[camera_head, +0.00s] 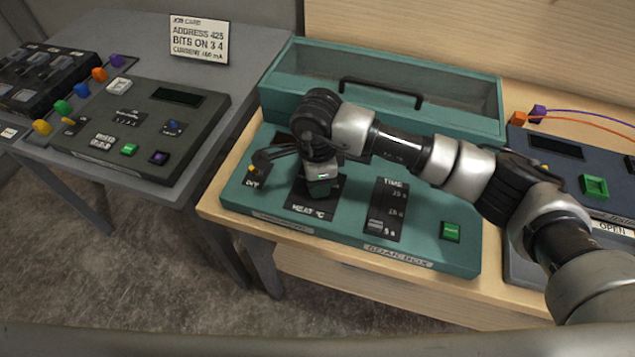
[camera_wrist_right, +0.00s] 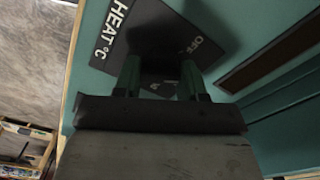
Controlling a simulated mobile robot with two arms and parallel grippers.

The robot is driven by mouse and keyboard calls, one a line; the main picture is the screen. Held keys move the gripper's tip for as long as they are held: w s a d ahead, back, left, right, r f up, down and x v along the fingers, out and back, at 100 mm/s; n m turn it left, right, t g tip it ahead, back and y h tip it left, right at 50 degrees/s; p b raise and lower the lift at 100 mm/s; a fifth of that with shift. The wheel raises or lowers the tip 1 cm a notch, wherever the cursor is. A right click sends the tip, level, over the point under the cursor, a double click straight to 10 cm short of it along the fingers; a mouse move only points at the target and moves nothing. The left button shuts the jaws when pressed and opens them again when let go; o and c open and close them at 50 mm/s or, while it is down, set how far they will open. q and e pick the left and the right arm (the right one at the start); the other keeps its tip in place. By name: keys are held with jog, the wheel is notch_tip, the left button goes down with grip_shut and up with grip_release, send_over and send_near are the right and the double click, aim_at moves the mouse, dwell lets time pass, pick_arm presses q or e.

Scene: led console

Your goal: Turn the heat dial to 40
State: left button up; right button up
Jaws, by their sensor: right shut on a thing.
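The teal soak box (camera_head: 335,238) stands on the wooden table. Its black heat panel (camera_head: 305,210), lettered HEAT °C, is at the front left of its top. My right gripper (camera_head: 322,192) points down over this panel, shut on the heat dial, which the gripper hides in the head view. In the right wrist view my right gripper (camera_wrist_right: 160,78) has its two fingers on either side of the dark heat dial (camera_wrist_right: 158,86). The panel (camera_wrist_right: 150,35) shows HEAT °C and OFF there. The other scale marks and the dial's pointer cannot be read. My left gripper is not in view.
A time slider panel (camera_head: 390,205) and a green button (camera_head: 451,232) lie right of the heat panel. A toggle switch (camera_head: 258,170) is at its left. A grey console (camera_head: 140,125) and a card (camera_head: 199,40) are at left.

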jog(key=shift+m+b, duration=0.35)
jog(key=shift+m, duration=0.15)
jog(key=o, duration=0.9)
jog(key=shift+o, duration=0.2)
jog(key=shift+r, duration=0.1)
notch_tip(320, 180, up, 10)
jog(key=b, duration=0.2)
jog(key=shift+f+b, duration=0.25)
jog(key=shift+b, duration=0.05)
jog(key=shift+r, duration=0.6)
